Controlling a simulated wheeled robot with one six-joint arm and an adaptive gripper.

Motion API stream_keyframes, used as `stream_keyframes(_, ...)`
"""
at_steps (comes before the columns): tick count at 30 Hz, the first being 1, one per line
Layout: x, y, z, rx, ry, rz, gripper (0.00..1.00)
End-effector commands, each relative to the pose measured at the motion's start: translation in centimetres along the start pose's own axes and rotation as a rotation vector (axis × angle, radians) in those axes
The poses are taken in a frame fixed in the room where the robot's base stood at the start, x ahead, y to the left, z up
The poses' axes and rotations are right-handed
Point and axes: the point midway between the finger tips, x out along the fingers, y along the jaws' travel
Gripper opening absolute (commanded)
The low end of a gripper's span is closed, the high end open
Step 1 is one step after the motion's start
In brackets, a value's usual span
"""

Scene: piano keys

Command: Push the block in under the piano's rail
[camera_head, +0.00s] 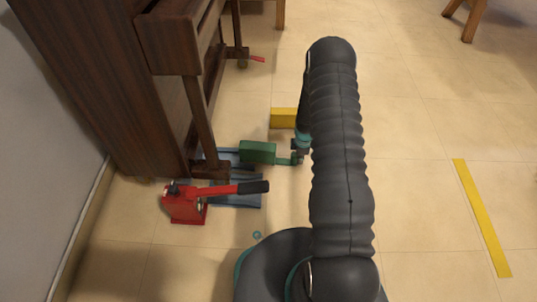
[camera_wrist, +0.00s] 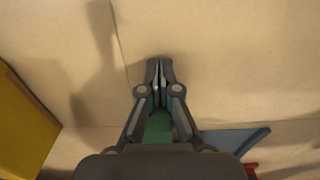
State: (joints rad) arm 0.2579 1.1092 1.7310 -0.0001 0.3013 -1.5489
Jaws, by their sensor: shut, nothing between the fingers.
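The dark wooden piano (camera_head: 160,45) stands at the left; its lower rail and foot (camera_head: 210,170) are near the floor. A green block (camera_head: 258,152) lies right of the foot, with a thin green bar (camera_head: 284,161) sticking out to its right. A yellow block (camera_head: 283,118) lies behind it and shows at the left of the wrist view (camera_wrist: 25,125). My gripper (camera_head: 299,158) is shut and empty, low at the bar's right end. In the wrist view my closed fingertips (camera_wrist: 160,75) point over bare floor, with green (camera_wrist: 158,127) visible behind them. Any contact is unclear.
A red jack (camera_head: 184,205) with a black-tipped lever stands in front of the piano foot. Blue flat pieces (camera_head: 235,192) lie beside it. The floor to the right is open, with a yellow strip (camera_head: 480,215).

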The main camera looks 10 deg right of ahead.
Motion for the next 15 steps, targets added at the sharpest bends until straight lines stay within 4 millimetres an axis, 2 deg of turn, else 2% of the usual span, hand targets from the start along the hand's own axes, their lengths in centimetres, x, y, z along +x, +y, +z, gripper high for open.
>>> stream_keyframes(15,0.0,0.0,-3.6,-0.002,0.000,0.000,0.00)
